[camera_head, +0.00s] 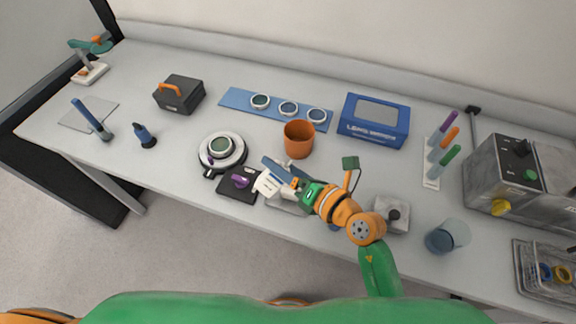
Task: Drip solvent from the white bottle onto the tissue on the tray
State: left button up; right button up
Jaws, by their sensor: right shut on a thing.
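My right gripper (275,180) reaches in from the lower right and is shut on a small white object that looks like the white bottle (266,188). The fingers cover part of it, and it seems tilted. A grey tray (288,208) shows partly beneath the gripper and forearm. The tissue cannot be made out; the arm hides much of the tray. I cannot tell whether the bottle touches anything. My left gripper is not in view.
A black pad with a purple item (240,181) lies just left of the gripper. Behind stand a round white stage (222,150), an orange cup (298,139) and a blue lens box (375,120). A glass beaker (447,237) and a grey machine (520,175) stand right.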

aim_at(282, 191)
jog(key=f+b, duration=0.1)
jog(key=f+m+y+b, duration=0.1)
jog(key=b, duration=0.1)
jog(key=f+m+b, duration=0.1)
jog(key=b, duration=0.1)
jog(key=shift+w+a+f, duration=0.2)
jog(key=shift+w+f, duration=0.05)
jog(key=shift+f, duration=0.15)
jog(key=f+m+b, duration=0.1)
jog(key=m+y+b, duration=0.1)
jog(key=m, duration=0.1)
jog(key=shift+s+a+f+y+b, duration=0.1)
jog(key=shift+s+f+y+b, duration=0.1)
jog(key=shift+f+y+b, duration=0.15)
jog(key=shift+w+f+m+t+y+b, duration=0.1)
jog(key=shift+f+m+t+y+b, duration=0.15)
jog(key=shift+m, duration=0.35)
jog(key=shift+f+m+t+y+b, duration=0.15)
jog(key=shift+m+y+b, duration=0.1)
jog(key=shift+m, duration=0.35)
jog(key=shift+r, duration=0.15)
jog(key=shift+r, duration=0.1)
